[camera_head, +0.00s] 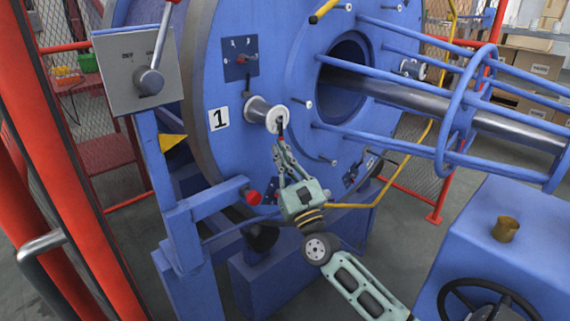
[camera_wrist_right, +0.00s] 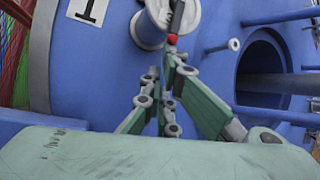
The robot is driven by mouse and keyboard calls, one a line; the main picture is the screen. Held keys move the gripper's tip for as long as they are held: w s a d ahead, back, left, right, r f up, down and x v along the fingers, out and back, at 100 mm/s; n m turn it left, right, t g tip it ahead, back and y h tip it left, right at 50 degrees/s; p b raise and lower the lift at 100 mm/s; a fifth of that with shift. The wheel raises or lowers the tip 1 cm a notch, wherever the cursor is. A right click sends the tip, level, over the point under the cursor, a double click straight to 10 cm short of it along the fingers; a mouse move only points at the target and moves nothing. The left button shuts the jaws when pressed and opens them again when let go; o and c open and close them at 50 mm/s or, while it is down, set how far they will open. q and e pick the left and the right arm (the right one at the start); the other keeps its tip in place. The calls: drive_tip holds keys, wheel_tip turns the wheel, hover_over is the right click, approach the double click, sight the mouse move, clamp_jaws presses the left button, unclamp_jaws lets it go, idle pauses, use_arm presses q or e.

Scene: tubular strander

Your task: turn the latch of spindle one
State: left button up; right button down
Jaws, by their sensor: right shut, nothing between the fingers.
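Spindle one (camera_head: 259,113) is a pale spool on the blue disc beside a white "1" label (camera_head: 218,119). Its latch (camera_head: 281,126) is a small dark lever at the spool's front end, pointing down with a red tip. In the right wrist view, the spindle (camera_wrist_right: 148,30) and the latch's red tip (camera_wrist_right: 172,39) show at the top. My right gripper (camera_head: 279,148) is shut and empty, with its fingertips just below the latch tip. In the wrist view, the fingertips (camera_wrist_right: 171,53) look very close to the red tip; contact is unclear. My left gripper is out of view.
A grey control box (camera_head: 118,85) with a lever stands at left. A red button (camera_head: 253,197) sits left of my right gripper. A blue tubular cage (camera_head: 459,120) around a steel shaft (camera_head: 400,96) extends right. A blue housing with a handwheel (camera_head: 490,297) stands at lower right.

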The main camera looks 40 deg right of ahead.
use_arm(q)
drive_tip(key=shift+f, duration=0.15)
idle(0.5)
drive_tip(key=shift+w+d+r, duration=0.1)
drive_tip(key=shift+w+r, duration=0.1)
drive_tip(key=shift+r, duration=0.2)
